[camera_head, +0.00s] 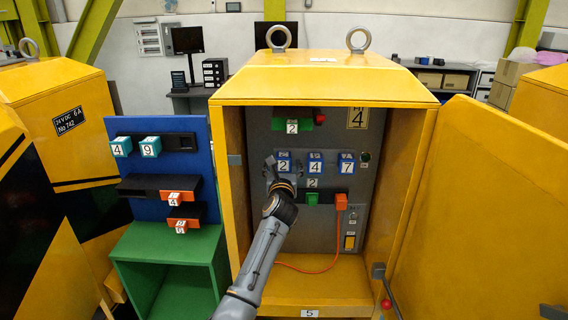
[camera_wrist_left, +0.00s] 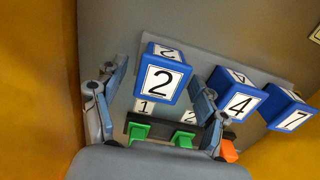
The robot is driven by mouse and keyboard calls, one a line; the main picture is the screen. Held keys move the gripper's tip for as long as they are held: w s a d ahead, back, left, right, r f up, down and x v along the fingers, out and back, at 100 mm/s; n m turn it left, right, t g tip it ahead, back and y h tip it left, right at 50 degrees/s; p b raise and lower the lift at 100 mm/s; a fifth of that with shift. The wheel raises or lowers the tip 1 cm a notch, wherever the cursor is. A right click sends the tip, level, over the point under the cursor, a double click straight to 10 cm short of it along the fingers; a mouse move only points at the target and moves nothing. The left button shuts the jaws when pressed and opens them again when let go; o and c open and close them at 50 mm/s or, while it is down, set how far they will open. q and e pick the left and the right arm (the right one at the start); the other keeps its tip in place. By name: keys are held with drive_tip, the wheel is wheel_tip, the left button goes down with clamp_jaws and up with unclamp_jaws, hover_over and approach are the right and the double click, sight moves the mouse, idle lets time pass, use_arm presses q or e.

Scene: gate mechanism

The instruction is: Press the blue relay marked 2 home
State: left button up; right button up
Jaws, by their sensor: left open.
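The blue relay marked 2 (camera_head: 284,162) is on the grey back panel (camera_head: 256,128) inside the yellow cabinet, leftmost in a row of blue relays. In the left wrist view this relay (camera_wrist_left: 163,80) shows its numbered front face and top. My left gripper (camera_head: 279,172) is in front of the panel at the relay's lower left. In the left wrist view my left gripper (camera_wrist_left: 157,78) is open and empty, its fingers on either side of the relay in the picture. I cannot tell whether they touch it. My right gripper is not in view.
Blue relays marked 4 (camera_head: 315,162) and 7 (camera_head: 346,163) are to the right. A green piece (camera_head: 312,198) and an orange plug (camera_head: 341,202) with a cable are below. The cabinet's side walls and open door (camera_head: 490,210) bound the space. A blue rack (camera_head: 170,205) stands left.

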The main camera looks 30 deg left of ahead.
use_arm(q)
drive_tip(key=v, duration=1.1)
drive_tip(key=shift+s+d, duration=0.15)
drive_tip(key=shift+s, duration=0.2)
